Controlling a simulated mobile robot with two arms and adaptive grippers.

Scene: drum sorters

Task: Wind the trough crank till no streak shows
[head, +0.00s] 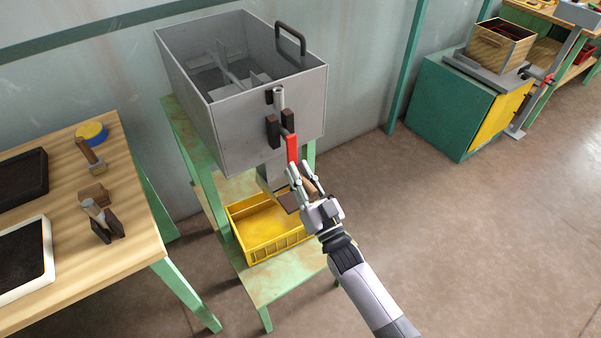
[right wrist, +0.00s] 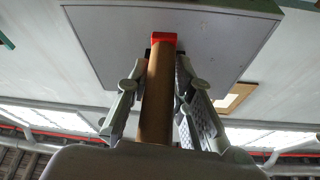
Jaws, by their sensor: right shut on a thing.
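The grey trough (head: 275,110) stands on a green stand, with grey paddles (head: 228,72) inside it. Its floor looks dark, and I cannot make out any streak there. The crank's red arm (head: 292,150) hangs downward on the trough's front face. My right gripper (head: 302,184) is shut on the crank's brown handle, below the red arm. In the right wrist view the brown handle (right wrist: 158,95) runs between the two fingers, with the red crank end (right wrist: 164,38) beyond it. My left gripper is not in view.
A yellow crate (head: 262,243) sits on the stand's lower shelf under the trough. A wooden table (head: 110,260) at left holds trays, a brush and small blocks. A green cabinet (head: 440,105) stands at the back right. The floor at right is clear.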

